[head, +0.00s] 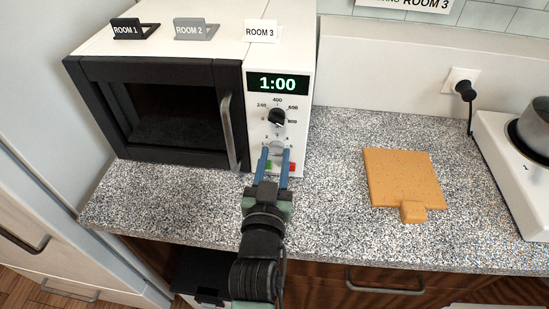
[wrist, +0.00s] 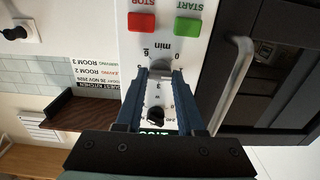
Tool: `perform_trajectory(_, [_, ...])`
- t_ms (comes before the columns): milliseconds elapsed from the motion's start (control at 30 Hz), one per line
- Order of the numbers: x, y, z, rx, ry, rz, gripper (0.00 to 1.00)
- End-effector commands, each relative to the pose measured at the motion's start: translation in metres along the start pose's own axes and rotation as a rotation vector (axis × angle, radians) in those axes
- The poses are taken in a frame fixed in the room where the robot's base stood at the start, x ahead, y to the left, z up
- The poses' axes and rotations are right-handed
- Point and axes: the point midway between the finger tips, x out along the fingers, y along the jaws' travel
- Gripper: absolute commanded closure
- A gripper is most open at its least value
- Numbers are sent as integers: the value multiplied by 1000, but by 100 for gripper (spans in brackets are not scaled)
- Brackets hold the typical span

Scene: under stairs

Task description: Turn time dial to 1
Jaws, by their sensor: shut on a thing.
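The white and black microwave (head: 180,45) stands on the counter, and its display (head: 278,84) reads 1:00. In the wrist view, the fingertips (wrist: 160,74) flank the knob. The fingers hide part of the dial's scale, so I cannot read its pointer. The black upper dial (head: 277,117) is above it.
The green start button (wrist: 188,27) and red stop button (wrist: 142,22) are close to my fingers. The door handle (head: 230,130) sticks out just left of the panel. A cutting board (head: 402,178) and a hob with a pot are on the right. The counter between is clear.

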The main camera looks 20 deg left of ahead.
Motion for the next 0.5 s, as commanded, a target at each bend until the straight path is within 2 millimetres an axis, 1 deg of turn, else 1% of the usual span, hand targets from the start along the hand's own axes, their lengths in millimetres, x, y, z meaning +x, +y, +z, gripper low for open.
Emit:
perform_trajectory(67, [0,0,0,-1,-2,0,100])
perform_trajectory(100, [0,0,0,-1,-2,1,57])
perform_trajectory(233, [0,0,0,-1,-1,0,34])
perform_trajectory(267, [0,0,0,-1,-1,0,32])
perform_trajectory(500, [0,0,0,-1,-1,0,32])
